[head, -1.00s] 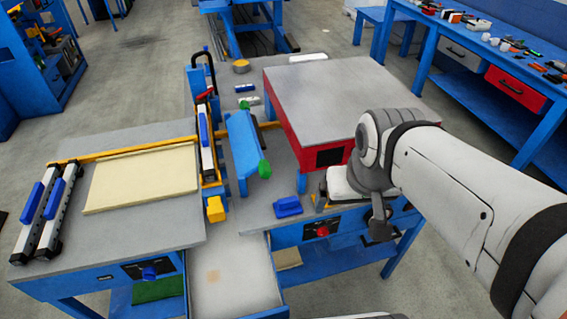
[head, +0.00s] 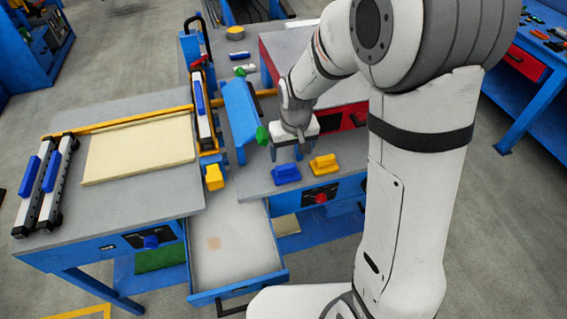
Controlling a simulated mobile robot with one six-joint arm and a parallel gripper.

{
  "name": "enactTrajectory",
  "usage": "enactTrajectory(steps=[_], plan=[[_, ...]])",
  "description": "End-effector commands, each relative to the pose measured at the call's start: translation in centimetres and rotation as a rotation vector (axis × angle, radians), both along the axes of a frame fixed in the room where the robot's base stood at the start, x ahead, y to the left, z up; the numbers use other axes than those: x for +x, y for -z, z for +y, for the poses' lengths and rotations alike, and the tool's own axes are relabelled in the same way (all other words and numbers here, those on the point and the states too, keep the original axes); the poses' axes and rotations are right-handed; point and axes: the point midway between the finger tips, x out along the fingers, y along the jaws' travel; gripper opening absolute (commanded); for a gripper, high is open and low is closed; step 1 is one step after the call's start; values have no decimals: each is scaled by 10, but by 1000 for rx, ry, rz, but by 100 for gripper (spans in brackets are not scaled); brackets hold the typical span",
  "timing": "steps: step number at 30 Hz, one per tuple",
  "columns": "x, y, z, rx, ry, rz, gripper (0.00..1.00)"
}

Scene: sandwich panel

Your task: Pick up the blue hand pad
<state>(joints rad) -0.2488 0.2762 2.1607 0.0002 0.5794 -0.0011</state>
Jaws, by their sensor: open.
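The blue hand pad (head: 286,174) is a small blue block with a raised grip. It lies on the grey table top near its front edge, left of a yellow pad. My gripper (head: 290,150) hangs from the end of my arm, just behind and above the blue hand pad in the picture. It is apart from the pad, open and holds nothing that I can see. Its fingertips are small and partly hard to make out.
A yellow pad (head: 324,163) lies close to the right. A blue frame with a green knob (head: 262,134) stands close to the left. An open drawer (head: 232,248) juts out at the front. A red-sided box (head: 343,121) stands behind my gripper.

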Motion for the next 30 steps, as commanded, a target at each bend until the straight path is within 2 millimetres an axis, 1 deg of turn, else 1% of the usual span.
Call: enactTrajectory(steps=[1, 3, 9, 14, 19, 22, 25, 30], plan=[[2, 5, 3, -1, -7, 5, 80], [3, 10, 6, -2, -12, 6, 80], [4, 30, 9, -2, -18, 8, 80], [5, 43, 14, -1, -22, 7, 80], [6, 65, 21, -2, -25, 8, 80], [8, 77, 21, -2, -24, 7, 80], [8, 83, 21, -1, -24, 5, 80], [9, 85, 22, -1, -25, 4, 80]])
